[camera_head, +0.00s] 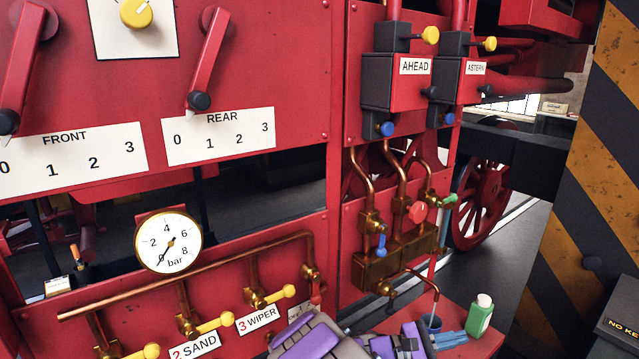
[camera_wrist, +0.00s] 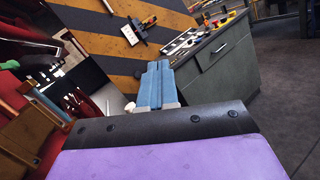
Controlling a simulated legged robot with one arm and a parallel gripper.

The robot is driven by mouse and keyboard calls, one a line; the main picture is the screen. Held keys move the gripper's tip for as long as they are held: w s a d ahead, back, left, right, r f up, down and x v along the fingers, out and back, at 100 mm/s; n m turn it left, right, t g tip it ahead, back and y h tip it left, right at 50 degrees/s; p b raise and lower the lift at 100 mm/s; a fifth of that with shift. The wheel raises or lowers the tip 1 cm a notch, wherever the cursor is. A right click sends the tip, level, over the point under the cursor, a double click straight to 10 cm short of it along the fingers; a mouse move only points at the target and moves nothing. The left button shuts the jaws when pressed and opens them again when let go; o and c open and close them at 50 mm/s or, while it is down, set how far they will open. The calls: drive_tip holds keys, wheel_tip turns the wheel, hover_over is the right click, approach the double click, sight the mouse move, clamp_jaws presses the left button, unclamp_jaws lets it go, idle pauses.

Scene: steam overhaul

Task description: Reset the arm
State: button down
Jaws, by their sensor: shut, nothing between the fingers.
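My gripper (camera_wrist: 156,84) shows in the wrist view as two blue fingers pressed together, with nothing between them. In the head view the purple and grey arm enters at the bottom centre, and the blue fingertips (camera_head: 450,338) point right, close to the red shelf (camera_head: 488,322). A green bottle with a white cap (camera_head: 480,314) stands on that shelf just beyond the fingers. I cannot tell whether the fingers touch the shelf.
A red panel holds levers, a pressure gauge (camera_head: 167,241), copper pipes and yellow-handled valves (camera_head: 200,327) close to the arm. A brass valve block (camera_head: 395,255) is above the shelf. A striped pillar (camera_head: 600,150) stands right. A grey cabinet (camera_wrist: 218,65) has open floor beside it.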

drive_tip(key=s+d+r+m+g+y, duration=0.2)
drive_tip(key=s+m+g+y, duration=0.25)
drive_tip(key=s, duration=0.55)
drive_tip(key=s+d+r+m+g+y, duration=0.15)
drive_tip(key=s+m+g+y, duration=0.35)
drive_tip(key=s, duration=0.6)
drive_tip(key=s+a+m+t+y, duration=0.2)
drive_tip(key=s+a+y, duration=0.3)
drive_tip(key=a, duration=0.4)
drive_tip(key=s+a+m+t+y, duration=0.3)
drive_tip(key=s+a+t+y, duration=0.1)
drive_tip(key=s+a, duration=0.4)
drive_tip(key=shift+s+a+f+y, duration=0.3)
drive_tip(key=shift+a+f+y, duration=0.15)
drive_tip(key=shift+a+y, duration=0.15)
